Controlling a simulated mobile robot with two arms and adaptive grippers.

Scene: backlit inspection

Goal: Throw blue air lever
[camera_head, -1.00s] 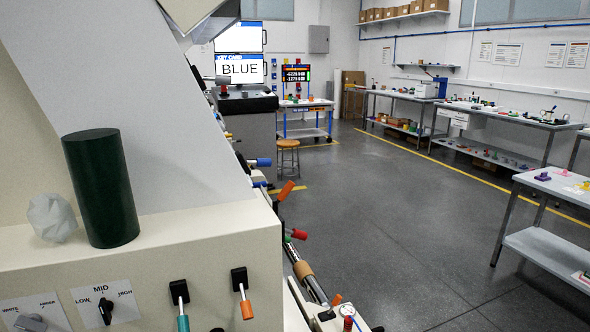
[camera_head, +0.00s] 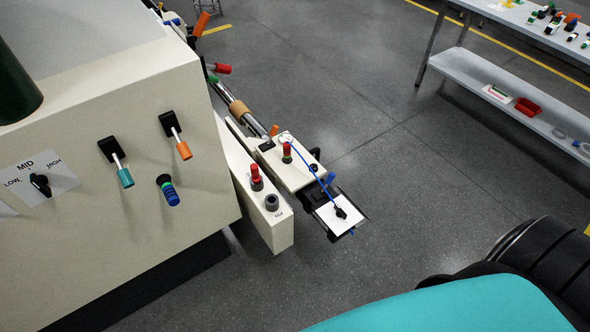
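On the machine's front are a teal-handled lever (camera_head: 125,177) and an orange-handled lever (camera_head: 184,150), both pointing down from black mounts. No label is readable beside these, so I cannot tell which is the air lever. Neither gripper is in view. A teal and black part of my own body fills the lower right.
A LOW-MID-HIGH selector (camera_head: 40,184) is on the machine at left. A beige block (camera_head: 262,200) with a red-topped post and grey knob juts out beside the fixture. A workbench (camera_head: 510,85) with a red tray on its shelf stands upper right. Grey floor between is clear.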

